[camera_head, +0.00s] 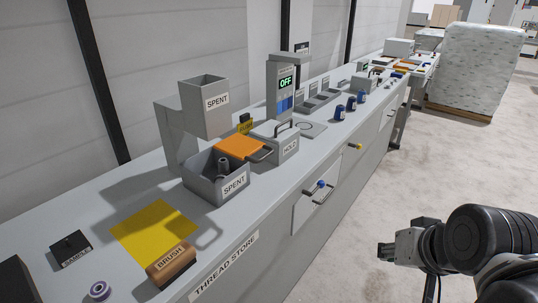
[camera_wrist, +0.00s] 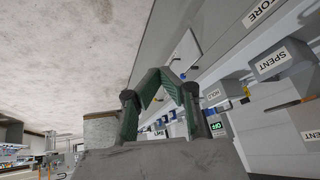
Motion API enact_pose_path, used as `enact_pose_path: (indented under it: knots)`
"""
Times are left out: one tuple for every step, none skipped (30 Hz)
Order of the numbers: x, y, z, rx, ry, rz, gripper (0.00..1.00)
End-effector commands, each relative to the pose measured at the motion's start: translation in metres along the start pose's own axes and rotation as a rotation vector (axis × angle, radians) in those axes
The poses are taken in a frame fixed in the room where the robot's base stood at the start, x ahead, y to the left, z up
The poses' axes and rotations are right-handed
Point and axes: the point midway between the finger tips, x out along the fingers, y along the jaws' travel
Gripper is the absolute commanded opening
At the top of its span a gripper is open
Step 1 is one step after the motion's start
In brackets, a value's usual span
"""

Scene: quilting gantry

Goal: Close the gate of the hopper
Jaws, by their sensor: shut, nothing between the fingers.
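The grey hopper (camera_head: 204,108), labelled SPENT, stands raised on a column at the back of the bench. A grey bin (camera_head: 216,183) with the same label sits below it. An orange plate (camera_head: 238,147) with a dark bar handle (camera_head: 262,155) lies out to the right of the hopper; it looks like the gate, drawn out, but its join to the hopper is unclear. My gripper (camera_head: 386,250) is off the bench's front side, far from the hopper. In the wrist view my gripper (camera_wrist: 166,74) has its fingertips together and empty. The hopper (camera_wrist: 300,125) shows there at right.
A light box (camera_head: 277,143) with a handle stands just right of the orange plate. A yellow sheet (camera_head: 153,233) and a brush (camera_head: 171,264) lie nearer on the bench (camera_head: 110,195). A display tower (camera_head: 285,88) reads OFF. The drawer front (camera_head: 315,205) has a handle.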

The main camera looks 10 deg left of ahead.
Motion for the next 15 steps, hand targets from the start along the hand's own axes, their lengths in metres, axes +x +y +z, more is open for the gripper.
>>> enact_pose_path:
  knots:
    - [0.001, -0.009, -0.009, 0.04, -0.011, -0.041, 0.0]
    - [0.003, -0.015, -0.013, 0.067, -0.018, -0.07, 0.0]
    - [0.006, -0.022, -0.018, 0.104, -0.028, -0.111, 0.0]
    - [0.008, -0.029, -0.022, 0.131, -0.036, -0.142, 0.0]
    - [0.01, -0.035, -0.026, 0.157, -0.044, -0.173, 0.0]
    - [0.013, -0.043, -0.032, 0.192, -0.053, -0.215, 0.0]
    - [0.014, -0.049, -0.036, 0.218, -0.06, -0.247, 0.0]
    - [0.016, -0.054, -0.041, 0.243, -0.067, -0.278, 0.0]
    - [0.017, -0.062, -0.048, 0.278, -0.075, -0.32, 0.0]
    - [0.018, -0.067, -0.052, 0.303, -0.082, -0.352, 0.0]
    - [0.019, -0.073, -0.057, 0.327, -0.089, -0.384, 0.0]
    - [0.02, -0.08, -0.063, 0.359, -0.096, -0.428, 0.0]
    - [0.021, -0.085, -0.068, 0.382, -0.102, -0.461, 0.0]
    - [0.021, -0.089, -0.073, 0.405, -0.108, -0.494, 0.0]
    - [0.021, -0.095, -0.081, 0.435, -0.114, -0.538, 0.0]
